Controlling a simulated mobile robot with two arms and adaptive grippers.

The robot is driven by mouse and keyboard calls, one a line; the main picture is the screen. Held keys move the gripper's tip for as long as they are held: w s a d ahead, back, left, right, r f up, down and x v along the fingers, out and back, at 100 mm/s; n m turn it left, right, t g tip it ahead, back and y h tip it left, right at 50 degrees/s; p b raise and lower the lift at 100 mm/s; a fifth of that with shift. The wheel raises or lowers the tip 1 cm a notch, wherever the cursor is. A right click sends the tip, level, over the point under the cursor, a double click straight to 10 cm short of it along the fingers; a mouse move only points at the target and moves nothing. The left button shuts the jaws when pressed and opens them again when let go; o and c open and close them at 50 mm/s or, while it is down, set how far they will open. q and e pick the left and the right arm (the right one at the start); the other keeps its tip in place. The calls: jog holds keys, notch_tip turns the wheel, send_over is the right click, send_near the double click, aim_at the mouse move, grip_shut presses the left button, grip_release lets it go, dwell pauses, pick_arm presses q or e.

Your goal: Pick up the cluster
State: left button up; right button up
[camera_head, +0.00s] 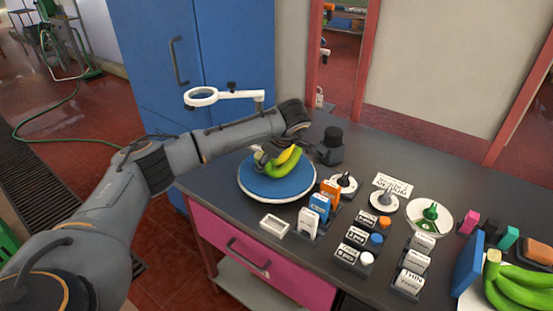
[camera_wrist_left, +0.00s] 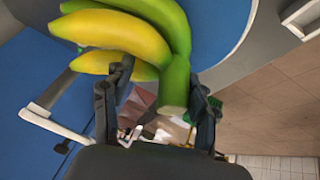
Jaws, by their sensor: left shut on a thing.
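A banana cluster (camera_head: 285,162), part yellow and part green, is at the blue round plate (camera_head: 252,185) in the head view. In the left wrist view the cluster (camera_wrist_left: 130,35) fills the upper part, with its thick green stem (camera_wrist_left: 176,85) between the fingers. My left gripper (camera_wrist_left: 160,88) is shut on the cluster near that stem. In the head view the left gripper (camera_head: 262,156) is partly hidden by my arm and the bananas. I cannot tell whether the cluster touches the plate. My right gripper is not in view. A second, green banana cluster (camera_head: 516,286) lies at the lower right.
A white ring on an arm (camera_head: 225,96) stands behind my left arm. A blue cabinet (camera_head: 215,50) stands behind.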

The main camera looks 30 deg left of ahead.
pick_arm(q)
jog(key=shift+s+a+f, duration=0.15)
jog(key=shift+f, duration=0.05)
